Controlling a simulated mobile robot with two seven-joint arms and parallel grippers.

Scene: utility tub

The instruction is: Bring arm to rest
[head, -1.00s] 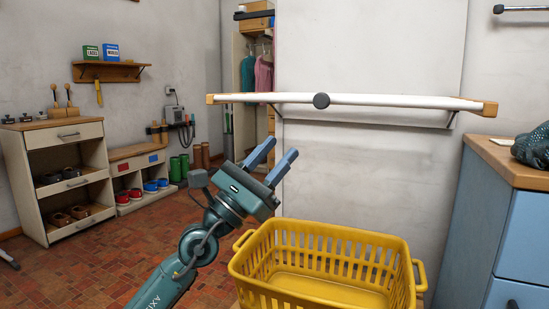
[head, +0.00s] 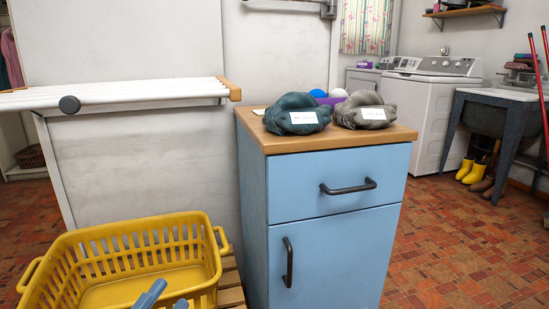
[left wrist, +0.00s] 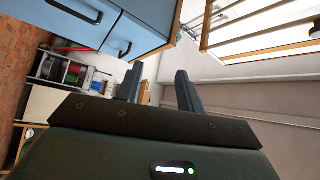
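My left gripper (head: 165,298) shows only by its blue-grey fingertips at the bottom edge of the head view, in front of the yellow basket's near side. The rest of that arm is out of the picture. In the left wrist view the left gripper (left wrist: 160,82) has its two fingers apart, with nothing between them. My right gripper is in neither view.
A white fold-out rack (head: 130,92) juts from the wall above the basket. Open tiled floor (head: 450,245) lies at right.

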